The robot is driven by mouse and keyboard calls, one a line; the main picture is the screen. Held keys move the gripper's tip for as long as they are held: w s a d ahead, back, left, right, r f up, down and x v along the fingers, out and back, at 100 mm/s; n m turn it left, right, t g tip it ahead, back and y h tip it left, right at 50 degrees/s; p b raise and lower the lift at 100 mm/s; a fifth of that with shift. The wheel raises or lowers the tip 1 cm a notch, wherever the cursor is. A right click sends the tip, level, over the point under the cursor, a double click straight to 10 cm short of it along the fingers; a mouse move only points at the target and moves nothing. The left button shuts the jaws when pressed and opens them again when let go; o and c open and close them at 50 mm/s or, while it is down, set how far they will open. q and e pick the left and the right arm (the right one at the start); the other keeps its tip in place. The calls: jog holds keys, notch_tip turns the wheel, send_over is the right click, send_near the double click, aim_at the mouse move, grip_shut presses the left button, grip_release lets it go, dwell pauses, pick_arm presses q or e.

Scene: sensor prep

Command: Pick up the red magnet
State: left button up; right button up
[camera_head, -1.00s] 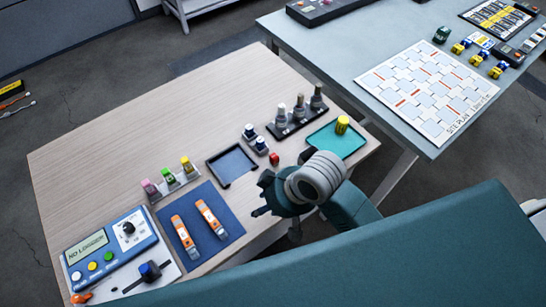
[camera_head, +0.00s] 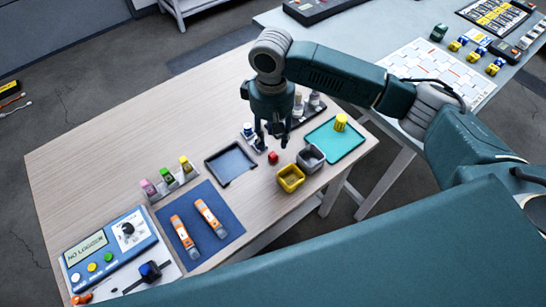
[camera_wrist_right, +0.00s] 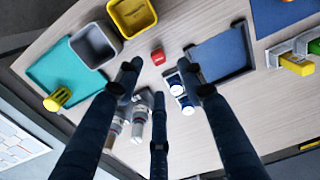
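The red magnet (camera_head: 273,157) is a small red block on the wooden table, between the dark blue tray and the open bins. In the right wrist view the red magnet (camera_wrist_right: 158,57) shows between and just beyond the fingertips, touched by none of them. My right gripper (camera_head: 273,140) points down above the table, just behind the magnet in the head view. Its dark fingers are spread open and empty, and they also show in the right wrist view (camera_wrist_right: 163,70). My left gripper is not in view.
A yellow bin (camera_head: 291,179) and a grey bin (camera_head: 311,158) stand close by at the table's front edge. The teal tray (camera_head: 350,144) holds a yellow cylinder (camera_head: 340,122). The dark blue tray (camera_head: 231,164) lies left of the magnet. Bottles (camera_head: 248,130) and metal-topped posts (camera_head: 314,99) stand behind.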

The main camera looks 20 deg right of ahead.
aim_at(273, 154)
notch_tip(273, 154, down, 4)
jog(key=shift+f, duration=0.25)
jog(key=shift+w+d+f+p, duration=0.15)
jog(key=shift+f+p, duration=0.45)
jog(key=shift+f, duration=2.05)
grip_shut()
